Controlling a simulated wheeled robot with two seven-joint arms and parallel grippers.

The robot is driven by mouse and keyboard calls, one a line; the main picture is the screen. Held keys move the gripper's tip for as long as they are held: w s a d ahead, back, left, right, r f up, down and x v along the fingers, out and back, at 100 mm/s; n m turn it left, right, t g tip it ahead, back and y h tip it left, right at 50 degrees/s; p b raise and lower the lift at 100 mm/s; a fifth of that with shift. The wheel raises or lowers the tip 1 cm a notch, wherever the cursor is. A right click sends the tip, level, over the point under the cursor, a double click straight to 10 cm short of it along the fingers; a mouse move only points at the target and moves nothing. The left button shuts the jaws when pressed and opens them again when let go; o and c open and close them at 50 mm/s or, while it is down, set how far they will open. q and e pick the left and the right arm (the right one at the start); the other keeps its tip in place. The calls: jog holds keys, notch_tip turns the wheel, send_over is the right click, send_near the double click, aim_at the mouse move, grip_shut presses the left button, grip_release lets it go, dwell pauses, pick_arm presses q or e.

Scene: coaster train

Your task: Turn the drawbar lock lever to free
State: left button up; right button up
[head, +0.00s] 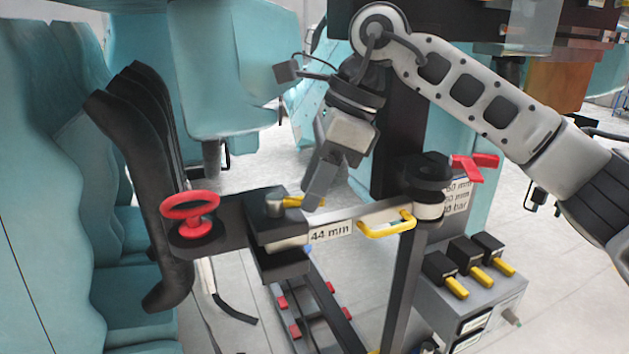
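A short yellow lever (291,202) sits on top of a dark block (270,232) on the horizontal bar, left of the "44 mm" label (331,232). No readable marking names it as the drawbar lock lever. My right gripper (316,193) points down, with its fingertips at the right end of this yellow lever. The fingers overlap in the view, so I cannot tell their gap or whether they touch the lever. My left gripper is not in view.
A red handwheel (190,214) stands at the bar's left end. A yellow loop handle (388,226) and a red lever (474,167) are to the right, by a dark post. A grey box (480,297) carries several yellow-tipped levers. Teal seats (130,260) line the left.

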jog(key=v, duration=1.6)
jog(key=shift+p, duration=0.4)
